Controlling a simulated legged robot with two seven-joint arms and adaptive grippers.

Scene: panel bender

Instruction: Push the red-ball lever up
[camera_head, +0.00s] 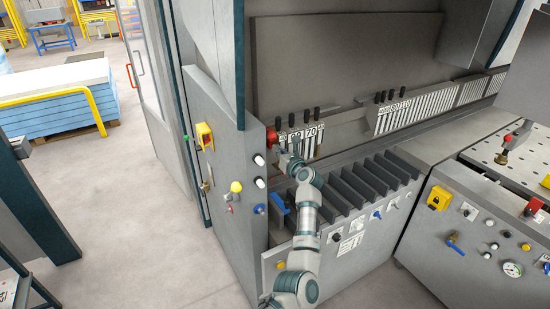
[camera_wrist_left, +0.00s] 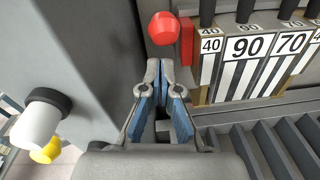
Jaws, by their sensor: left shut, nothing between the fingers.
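The red ball of the lever (camera_head: 271,137) is at the inner edge of the grey machine column, left of the numbered tool segments. In the left wrist view the red ball (camera_wrist_left: 164,28) shows just beyond and above the fingertips, beside a red block. The lever's shaft is hidden. My left gripper (camera_head: 284,153) is just below the ball in the head view. In the wrist view my left gripper (camera_wrist_left: 162,66) is shut and empty, its tips close together under the ball with a small visible gap. My right gripper is out of view.
The grey column (camera_head: 221,150) stands close on the left, with a white knob (camera_wrist_left: 40,120) and a yellow knob (camera_wrist_left: 46,150). Numbered segments (camera_wrist_left: 250,60) stand to the right. A slotted rack (camera_head: 350,185) lies below right of the gripper.

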